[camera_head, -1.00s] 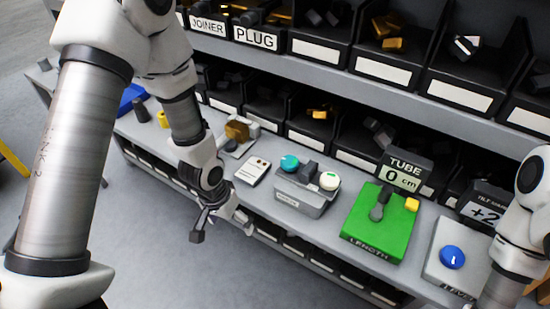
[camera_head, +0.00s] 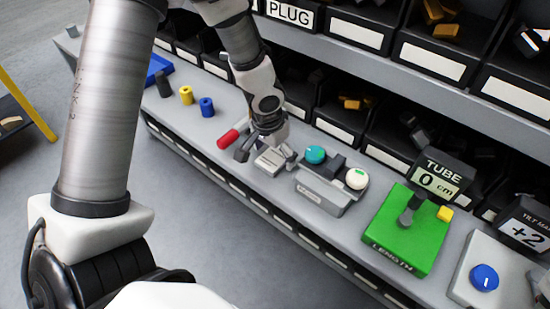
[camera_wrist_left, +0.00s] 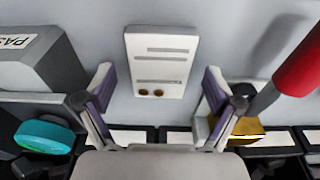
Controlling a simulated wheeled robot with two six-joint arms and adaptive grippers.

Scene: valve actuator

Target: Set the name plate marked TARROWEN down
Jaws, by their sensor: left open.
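A small pale plate (camera_head: 271,160) lies flat on the grey bench, apparently the name plate; its marking is not readable. In the left wrist view the plate (camera_wrist_left: 162,62) shows printed lines and two gold dots at its lower end. My left gripper (camera_head: 267,152) is over the plate in the head view. In the left wrist view the left gripper (camera_wrist_left: 160,98) is open, with one finger on each side of the plate's lower end and a gap on both sides. It holds nothing. My right gripper is not in view.
A red handle (camera_head: 229,138) is left of the gripper. A grey box with teal and white knobs (camera_head: 322,192) is close on the right. Further right is a green LENGTH board (camera_head: 395,252). Bins (camera_head: 350,110) line the back. Yellow (camera_head: 186,95) and blue cylinders (camera_head: 207,107) stand left.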

